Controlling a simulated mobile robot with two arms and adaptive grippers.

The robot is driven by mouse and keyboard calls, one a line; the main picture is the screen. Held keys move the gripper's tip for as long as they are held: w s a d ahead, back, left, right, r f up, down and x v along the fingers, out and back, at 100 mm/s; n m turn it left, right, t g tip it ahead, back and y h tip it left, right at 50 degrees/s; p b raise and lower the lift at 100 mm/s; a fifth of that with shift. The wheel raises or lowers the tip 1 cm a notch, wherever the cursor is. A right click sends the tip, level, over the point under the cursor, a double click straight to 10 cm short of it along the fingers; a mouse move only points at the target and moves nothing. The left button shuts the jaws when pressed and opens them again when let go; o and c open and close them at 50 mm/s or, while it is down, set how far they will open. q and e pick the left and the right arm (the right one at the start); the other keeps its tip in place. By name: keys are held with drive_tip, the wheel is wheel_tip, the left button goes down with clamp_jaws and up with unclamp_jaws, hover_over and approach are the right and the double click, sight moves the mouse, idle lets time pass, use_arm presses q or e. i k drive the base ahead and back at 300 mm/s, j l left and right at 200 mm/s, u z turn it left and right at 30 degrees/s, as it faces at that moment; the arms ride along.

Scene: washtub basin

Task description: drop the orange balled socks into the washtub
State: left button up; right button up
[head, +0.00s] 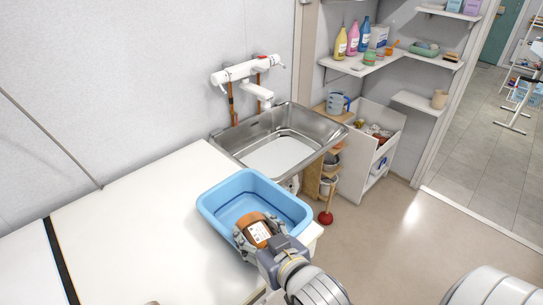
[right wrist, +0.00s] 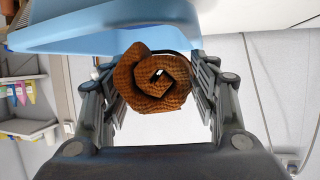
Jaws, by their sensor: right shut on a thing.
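The orange balled socks (head: 257,226) are in my right gripper (head: 260,240), which is shut on them. In the right wrist view the socks (right wrist: 153,80), a brown-orange knitted roll, sit between the two fingers of the gripper (right wrist: 155,90). The blue washtub (head: 285,196) stands on the white counter. In the head view the socks and fingers overlap its near side; I cannot tell their exact height over the rim. The washtub's blue wall (right wrist: 90,28) also shows in the right wrist view. My left gripper is not in view.
The white counter (head: 140,230) is mostly clear left of the tub. A steel sink (head: 225,148) with a white tap (head: 258,91) is behind it. Shelves with several bottles (head: 353,38) are at the back right. A red plunger (head: 326,217) stands on the floor.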

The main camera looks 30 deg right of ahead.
sight(274, 166)
drive_tip(key=i+l+u, duration=0.2)
drive_tip(key=l, duration=0.6)
drive_tip(key=i+l+u, duration=0.2)
drive_tip(key=l, duration=0.6)
drive_tip(key=l+u, duration=0.2)
drive_tip(key=l, duration=0.6)
